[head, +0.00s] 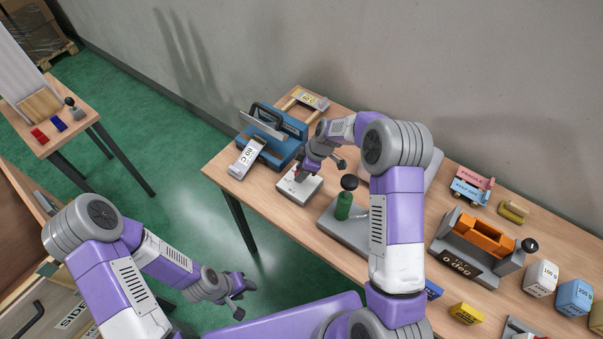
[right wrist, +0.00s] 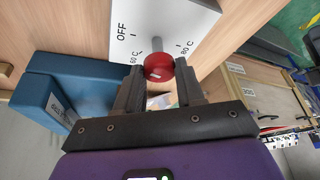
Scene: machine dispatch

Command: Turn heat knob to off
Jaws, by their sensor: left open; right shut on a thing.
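The heat knob is a red ball (right wrist: 159,67) on a short grey stem, on a white control box (right wrist: 120,12) marked OFF, 60 C and 80 C. The stem runs from the ball toward the box face; I cannot tell which mark the knob is set to. My right gripper (right wrist: 160,78) has its two fingers on either side of the red ball, shut on it. In the head view the white box (head: 299,188) sits on the workbench, with my right gripper (head: 304,172) over it, hiding most of the knob. My left gripper (head: 238,286) is open and empty, away from the bench.
A blue machine (head: 268,141) with a tag reading 80 C stands behind and left of the box. A grey stand with a green-handled, black-topped tool (head: 345,198) is to the right. An orange block in a grey fixture (head: 444,248) sits further right. Wall behind.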

